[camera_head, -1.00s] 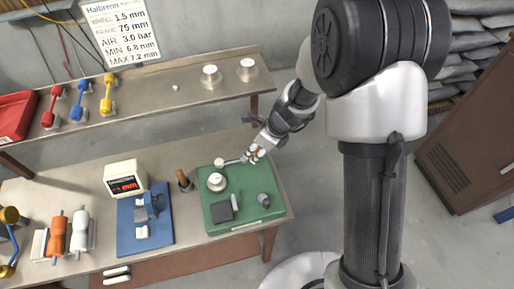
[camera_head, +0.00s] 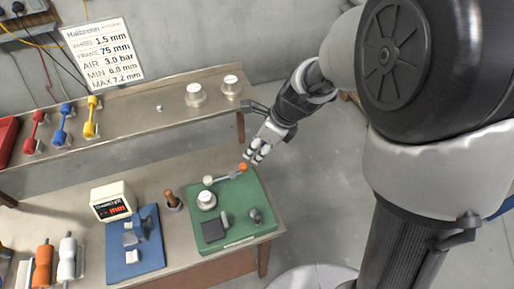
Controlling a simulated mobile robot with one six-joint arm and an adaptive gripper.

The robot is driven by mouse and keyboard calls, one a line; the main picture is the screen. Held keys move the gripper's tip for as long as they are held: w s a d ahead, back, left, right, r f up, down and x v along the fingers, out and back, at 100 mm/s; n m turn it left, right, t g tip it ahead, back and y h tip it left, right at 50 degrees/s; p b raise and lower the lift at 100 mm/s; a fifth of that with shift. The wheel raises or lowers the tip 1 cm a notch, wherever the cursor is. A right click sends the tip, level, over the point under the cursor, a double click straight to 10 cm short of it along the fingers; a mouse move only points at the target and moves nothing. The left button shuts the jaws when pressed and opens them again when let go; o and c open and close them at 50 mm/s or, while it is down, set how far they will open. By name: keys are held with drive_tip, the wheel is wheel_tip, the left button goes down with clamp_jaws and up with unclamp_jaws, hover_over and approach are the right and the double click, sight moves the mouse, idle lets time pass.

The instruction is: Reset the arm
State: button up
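My gripper (camera_head: 252,158) is above the back right corner of the green mat (camera_head: 260,213), close to an orange-ended grey tool (camera_head: 232,174). The tool lies near the mat's back edge and shows in full, apart from the fingers as far as I can tell. The fingers are small in the picture and look parted, with nothing seen between them. My arm comes in from the upper right.
The mat also holds a white-topped weight (camera_head: 206,200), a dark square block (camera_head: 213,230) and a dark knob (camera_head: 255,216). A blue stand (camera_head: 135,258) and a display box (camera_head: 113,201) are to the left. A raised shelf (camera_head: 145,106) runs behind, bearing coloured spools.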

idle(0.3)
drive_tip(key=s+d+r+n+h, duration=0.1)
drive_tip(key=s+d+r+n, duration=0.2)
drive_tip(key=s+n, duration=0.4)
drive_tip(key=s+d+r+n+t+h+b, duration=0.1)
drive_tip(key=s+d+r+n, duration=0.2)
drive_tip(key=s+r+n, duration=0.2)
drive_tip(key=s+d+r+n+t+h+b, duration=0.1)
drive_tip(key=s+d+r+n, duration=0.3)
drive_tip(key=s+n, duration=0.6)
drive_tip(key=shift+s+n+h, duration=0.15)
drive_tip(key=shift+n+h, duration=0.25)
drive_tip(key=shift+n, duration=0.6)
